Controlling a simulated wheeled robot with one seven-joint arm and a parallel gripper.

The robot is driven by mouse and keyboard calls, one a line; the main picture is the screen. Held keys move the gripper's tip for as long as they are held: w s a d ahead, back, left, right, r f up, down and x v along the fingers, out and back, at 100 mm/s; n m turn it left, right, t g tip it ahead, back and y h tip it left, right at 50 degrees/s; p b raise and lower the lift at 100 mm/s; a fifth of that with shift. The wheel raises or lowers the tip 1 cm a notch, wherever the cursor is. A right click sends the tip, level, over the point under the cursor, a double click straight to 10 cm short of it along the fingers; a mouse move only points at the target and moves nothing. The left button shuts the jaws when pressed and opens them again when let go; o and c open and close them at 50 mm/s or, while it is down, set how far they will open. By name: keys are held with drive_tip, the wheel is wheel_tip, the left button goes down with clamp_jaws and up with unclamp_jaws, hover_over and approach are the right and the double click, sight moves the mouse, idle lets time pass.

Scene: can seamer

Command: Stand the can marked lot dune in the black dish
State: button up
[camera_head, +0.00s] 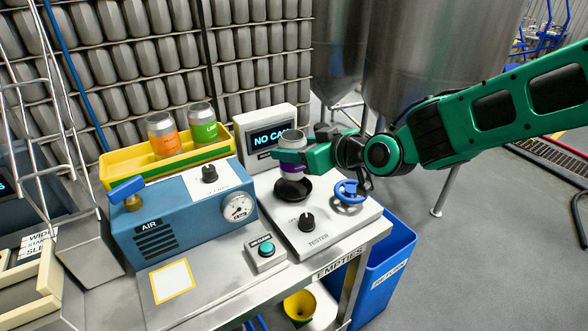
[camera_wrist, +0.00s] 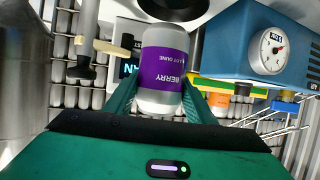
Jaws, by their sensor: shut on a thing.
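The can with the purple label (camera_head: 292,170) is held upright in my gripper (camera_head: 286,156), just above the black dish (camera_head: 294,191) on the tester. In the wrist view the can (camera_wrist: 163,66) reads "BERRY" and "LOT DUNE", and it sits between the two green fingers of my gripper (camera_wrist: 160,98). The fingers are shut on its sides. The black dish (camera_wrist: 182,8) shows at the top edge of the wrist view. The can's base seems to be over the dish; whether it touches cannot be told.
A display (camera_head: 268,132) reading "NO CA..." stands behind the dish. A blue handwheel (camera_head: 350,191) is right of it and a tester knob (camera_head: 306,222) in front. A blue air box (camera_head: 185,220) stands left. A yellow tray (camera_head: 130,172) holds an orange can (camera_head: 162,137) and a green can (camera_head: 203,124).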

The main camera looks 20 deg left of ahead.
sight(294, 166)
drive_tip(key=shift+f, duration=2.45)
drive_tip(key=shift+f, duration=0.1)
drive_tip(key=o, duration=1)
drive_tip(key=shift+s+d+r, duration=0.2)
drive_tip(key=shift+d+r, duration=0.15)
drive_tip(key=shift+d, duration=0.1)
drive_tip(key=v, duration=1.1)
drive_tip(key=shift+s+f, duration=0.1)
